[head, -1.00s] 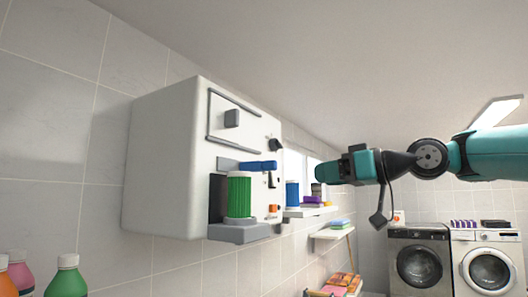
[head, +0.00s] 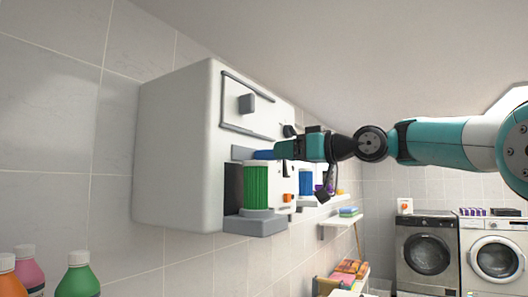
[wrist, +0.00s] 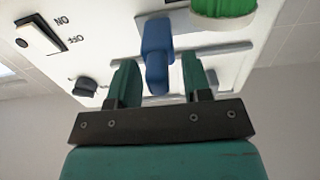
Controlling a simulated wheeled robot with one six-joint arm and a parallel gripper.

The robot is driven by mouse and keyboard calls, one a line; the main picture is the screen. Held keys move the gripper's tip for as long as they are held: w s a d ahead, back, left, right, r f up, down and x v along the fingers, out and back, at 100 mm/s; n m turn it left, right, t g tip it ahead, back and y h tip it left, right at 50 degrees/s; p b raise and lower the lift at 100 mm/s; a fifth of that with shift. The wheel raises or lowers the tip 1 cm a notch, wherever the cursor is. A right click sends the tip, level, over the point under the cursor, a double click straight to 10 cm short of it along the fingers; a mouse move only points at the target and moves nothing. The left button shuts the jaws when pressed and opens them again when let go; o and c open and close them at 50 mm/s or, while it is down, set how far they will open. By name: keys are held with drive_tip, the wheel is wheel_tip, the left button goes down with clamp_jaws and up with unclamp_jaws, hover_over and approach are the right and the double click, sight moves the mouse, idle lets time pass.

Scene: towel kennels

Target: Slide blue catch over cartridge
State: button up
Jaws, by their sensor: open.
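The green ribbed cartridge (head: 256,186) stands upright on a grey ledge (head: 255,222) at the front of a white wall unit (head: 180,150). The blue catch (head: 263,155) is just above and right of the cartridge in the head view, partly hidden by my gripper. In the wrist view the blue catch (wrist: 157,52) lies between the two green fingers of my gripper (wrist: 160,80), with gaps on both sides. My gripper is open. The cartridge's edge (wrist: 222,8) shows at the top of the wrist view, right of the catch.
A grey rail (wrist: 205,52) runs behind the catch. A black knob (wrist: 86,87) and an on/off switch (wrist: 38,34) are at left. A blue cylinder (head: 306,183) stands on a shelf beyond the unit. Bottles (head: 78,275) are at lower left.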

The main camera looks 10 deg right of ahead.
drive_tip(key=shift+x, duration=0.95)
drive_tip(key=shift+d, duration=0.1)
drive_tip(key=shift+c, duration=0.4)
clamp_jaws()
drive_tip(key=s+a+b, duration=0.4)
drive_tip(key=shift+s+a, duration=0.3)
drive_tip(key=shift+o, duration=0.4)
unclamp_jaws()
drive_tip(key=shift+s+a, duration=0.1)
drive_tip(key=shift+a, duration=0.05)
